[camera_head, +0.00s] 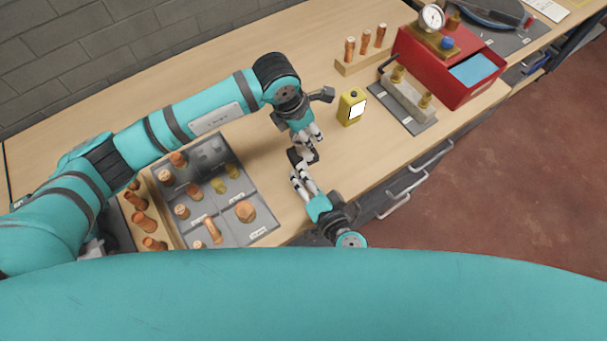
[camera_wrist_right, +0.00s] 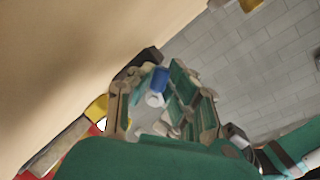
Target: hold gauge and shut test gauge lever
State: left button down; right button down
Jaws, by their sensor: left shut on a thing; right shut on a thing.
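A round white-faced gauge (camera_head: 432,17) stands upright on a brass fitting at the red box, with a blue knob (camera_head: 446,43) below it. Both grippers are well left of it, over the front of the bench. My left gripper (camera_head: 305,146) points down and is shut on a small part mostly hidden by its fingers. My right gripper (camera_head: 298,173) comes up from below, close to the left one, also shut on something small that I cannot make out. In the right wrist view, a blue piece (camera_wrist_right: 161,79) and a white piece (camera_wrist_right: 155,99) show between the right fingers (camera_wrist_right: 165,108).
A yellow device (camera_head: 351,107) stands right of the grippers. Behind it are a rack of copper pieces (camera_head: 362,62), a grey block with brass fittings (camera_head: 408,97) and the red box (camera_head: 460,85). A grey sorting tray (camera_head: 262,226) with copper and brass fittings lies left.

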pick_arm(q)
jog(key=shift+a, duration=0.1)
pick_arm(e)
jog(key=m, duration=0.1)
jog(key=r+m+y, duration=0.1)
jog(key=shift+s+a+m+g, duration=0.1)
jog(key=shift+a+m+g, duration=0.1)
jog(key=shift+m+g, duration=0.15)
pick_arm(q)
jog(key=shift+w, duration=0.1)
pick_arm(e)
jog(key=shift+r+m+y, duration=0.4)
jog(key=shift+r+m, duration=0.1)
jog(key=shift+m, duration=0.75)
pick_arm(q)
jog(key=shift+f, duration=0.1)
pick_arm(e)
jog(key=c, duration=1.3)
grip_release()
jog(key=shift+o, duration=0.2)
